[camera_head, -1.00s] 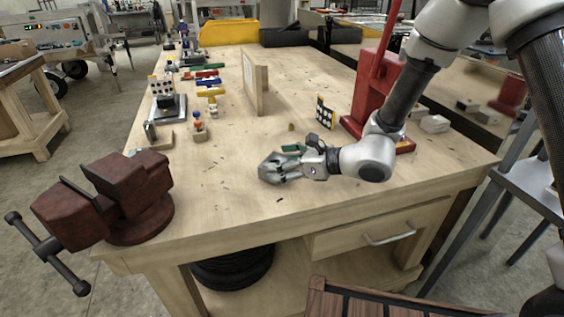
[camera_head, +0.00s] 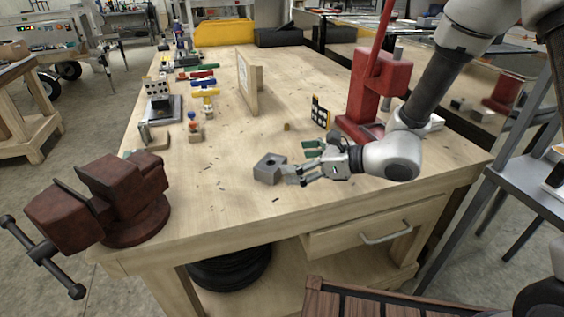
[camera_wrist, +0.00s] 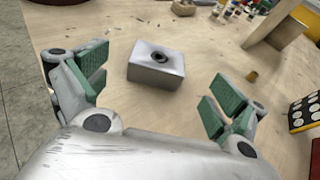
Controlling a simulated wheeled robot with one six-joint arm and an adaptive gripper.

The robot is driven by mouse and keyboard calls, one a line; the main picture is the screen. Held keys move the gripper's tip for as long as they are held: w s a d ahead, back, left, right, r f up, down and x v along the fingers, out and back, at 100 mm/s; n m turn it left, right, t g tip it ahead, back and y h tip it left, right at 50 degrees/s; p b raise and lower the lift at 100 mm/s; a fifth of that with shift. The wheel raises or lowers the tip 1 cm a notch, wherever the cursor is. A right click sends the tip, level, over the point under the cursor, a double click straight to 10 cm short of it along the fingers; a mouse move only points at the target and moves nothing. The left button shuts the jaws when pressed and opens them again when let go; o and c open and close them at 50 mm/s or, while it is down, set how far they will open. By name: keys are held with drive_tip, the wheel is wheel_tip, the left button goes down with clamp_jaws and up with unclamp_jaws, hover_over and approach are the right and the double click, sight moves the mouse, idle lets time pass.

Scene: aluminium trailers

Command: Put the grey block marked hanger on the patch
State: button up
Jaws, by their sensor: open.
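A grey block (camera_head: 269,168) with a dark round hole in its top sits on the wooden bench near the front edge. It also shows in the wrist view (camera_wrist: 155,72), ahead of my gripper and between the line of its fingers. I can read no hanger mark on it. My gripper (camera_head: 298,163) is open and empty, low over the bench just right of the block. In the wrist view its green-padded fingers (camera_wrist: 158,90) are wide apart, with a gap to the block. I cannot make out a patch; one under the block would be hidden.
A dark red vise (camera_head: 125,195) stands at the front left corner. A red press (camera_head: 378,95) and a dotted board (camera_head: 320,112) stand behind my gripper. An upright wooden panel (camera_head: 250,82) is farther back. Bare bench lies left of the block.

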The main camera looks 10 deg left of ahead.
drive_tip(key=v, duration=0.6)
drive_tip(key=shift+a, duration=0.1)
drive_tip(key=s+d+r+n+g+h, duration=0.2)
drive_tip(key=s+d+r+n, duration=0.3)
drive_tip(key=d, duration=0.3)
drive_tip(key=s+d+r+n+g+h, duration=0.25)
drive_tip(key=s+d+n, duration=0.25)
drive_tip(key=d+n, duration=0.25)
drive_tip(key=s+d+r+n+t+h, duration=0.2)
drive_tip(key=d+r+n+h, duration=0.1)
drive_tip(key=d, duration=1)
drive_tip(key=s+d+r+n+t+h, duration=0.2)
drive_tip(key=d+r+n+t+h, duration=0.1)
drive_tip(key=d, duration=0.9)
drive_tip(key=r+n+h, duration=0.1)
drive_tip(key=n+h, duration=0.1)
drive_tip(key=h, duration=0.1)
drive_tip(key=shift+s+d+r, duration=0.2)
drive_tip(key=shift+d+r, duration=0.15)
drive_tip(key=shift+t, duration=0.25)
